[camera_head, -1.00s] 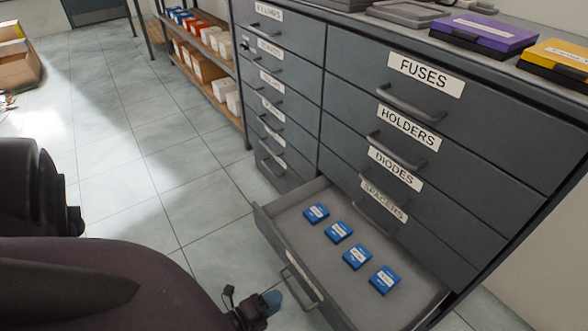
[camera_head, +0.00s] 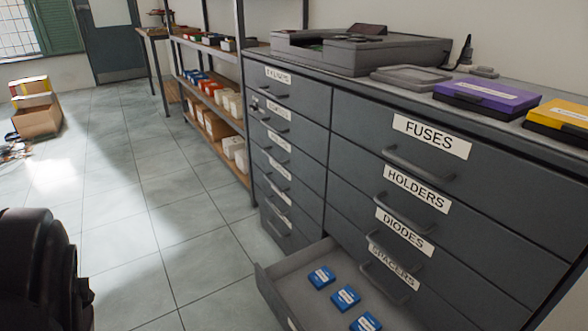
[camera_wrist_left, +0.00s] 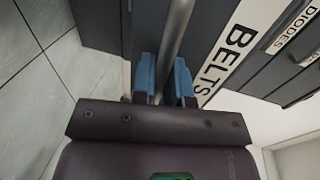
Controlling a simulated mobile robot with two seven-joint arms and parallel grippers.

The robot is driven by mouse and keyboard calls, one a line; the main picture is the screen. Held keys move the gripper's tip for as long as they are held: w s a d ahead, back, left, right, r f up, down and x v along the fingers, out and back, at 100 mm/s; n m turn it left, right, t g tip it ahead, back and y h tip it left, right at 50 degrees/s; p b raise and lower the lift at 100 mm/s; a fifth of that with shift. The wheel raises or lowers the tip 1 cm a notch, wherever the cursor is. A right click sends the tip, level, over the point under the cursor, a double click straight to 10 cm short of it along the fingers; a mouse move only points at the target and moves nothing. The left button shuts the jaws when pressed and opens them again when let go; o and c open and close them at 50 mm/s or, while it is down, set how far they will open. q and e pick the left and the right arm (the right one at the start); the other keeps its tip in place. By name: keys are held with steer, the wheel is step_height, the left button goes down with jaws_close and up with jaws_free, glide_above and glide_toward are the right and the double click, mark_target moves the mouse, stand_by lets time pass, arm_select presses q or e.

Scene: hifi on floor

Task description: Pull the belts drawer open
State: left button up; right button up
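The bottom right drawer (camera_head: 266,291) of the grey cabinet is pulled out in the head view, with blue boxes (camera_head: 346,297) inside. Its front runs off the bottom edge. In the left wrist view a BELTS label (camera_wrist_left: 230,52) shows on a dark drawer front. A grey bar handle (camera_wrist_left: 176,30) runs alongside that label. My left gripper (camera_wrist_left: 165,75) has its two blue-tipped fingers on either side of the handle. I cannot tell whether both fingers press on it. My left gripper is out of the head view. My right gripper is in neither view.
Shut drawers labelled FUSES (camera_head: 430,137), HOLDERS (camera_head: 417,188), DIODES and SPACERS stand above the open one. A purple box (camera_head: 487,94) and a yellow box (camera_head: 562,118) lie on the cabinet top. Shelves (camera_head: 212,100) stand beyond.

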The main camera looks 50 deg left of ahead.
arm_select(q)
jaws_close()
steer(key=v, duration=0.2)
steer(key=f+v, duration=0.1)
steer(key=v, duration=0.1)
steer(key=shift+s+p, duration=0.4)
steer(key=shift+s, duration=0.05)
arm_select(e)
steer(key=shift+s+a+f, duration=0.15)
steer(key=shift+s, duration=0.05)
arm_select(q)
steer(key=shift+o, duration=2.3)
jaws_free()
steer(key=shift+o, duration=0.2)
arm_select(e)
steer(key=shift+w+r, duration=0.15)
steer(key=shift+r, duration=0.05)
